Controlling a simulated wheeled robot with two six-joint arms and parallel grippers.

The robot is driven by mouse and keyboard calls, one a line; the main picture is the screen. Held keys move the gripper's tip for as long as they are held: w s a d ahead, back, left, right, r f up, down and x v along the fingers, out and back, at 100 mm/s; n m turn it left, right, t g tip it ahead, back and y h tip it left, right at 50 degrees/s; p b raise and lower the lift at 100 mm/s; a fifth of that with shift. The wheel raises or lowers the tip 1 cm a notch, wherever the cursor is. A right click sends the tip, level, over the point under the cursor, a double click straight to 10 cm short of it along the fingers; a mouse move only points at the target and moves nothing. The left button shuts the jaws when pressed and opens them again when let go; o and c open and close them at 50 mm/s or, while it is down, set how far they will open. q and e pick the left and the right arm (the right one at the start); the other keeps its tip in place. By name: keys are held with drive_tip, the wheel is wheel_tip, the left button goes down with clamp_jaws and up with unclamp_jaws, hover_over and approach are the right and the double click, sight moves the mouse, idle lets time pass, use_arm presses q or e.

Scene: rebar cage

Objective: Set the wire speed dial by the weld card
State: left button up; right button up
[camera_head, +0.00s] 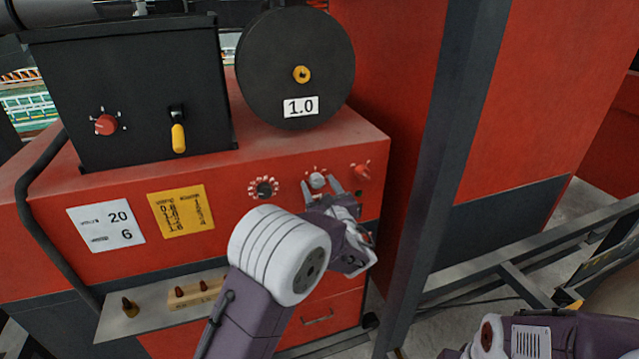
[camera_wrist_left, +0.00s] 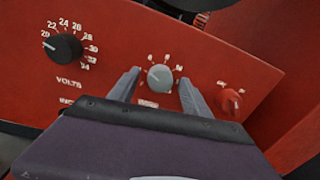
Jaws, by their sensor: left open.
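The grey wire speed dial (camera_head: 317,180) is on the red welder's front panel; it also shows in the left wrist view (camera_wrist_left: 160,77), with its scale around it. Its setting is too small to read. My left gripper (camera_head: 321,186) is open, its two fingers on either side of the dial; I cannot tell whether they touch it. The white weld card (camera_head: 106,225) at the panel's left reads 20 and 6. A yellow chart (camera_head: 180,213) beside it holds small, blurred figures. The black volts dial (camera_wrist_left: 62,47) has its mark near 20. My right gripper is out of view.
A red knob (camera_head: 360,172) sits close right of the grey dial. A black wire spool (camera_head: 294,60) labelled 1.0 and a black box (camera_head: 130,90) stand on top. A shelf (camera_head: 150,318) with pegs juts out below. A dark post (camera_head: 432,160) rises at the right.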

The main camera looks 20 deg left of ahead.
use_arm(q)
clamp_jaws()
drive_tip(key=shift+f+m+b, duration=0.1)
drive_tip(key=shift+m+b, duration=0.3)
drive_tip(key=shift+m, duration=1.5)
unclamp_jaws()
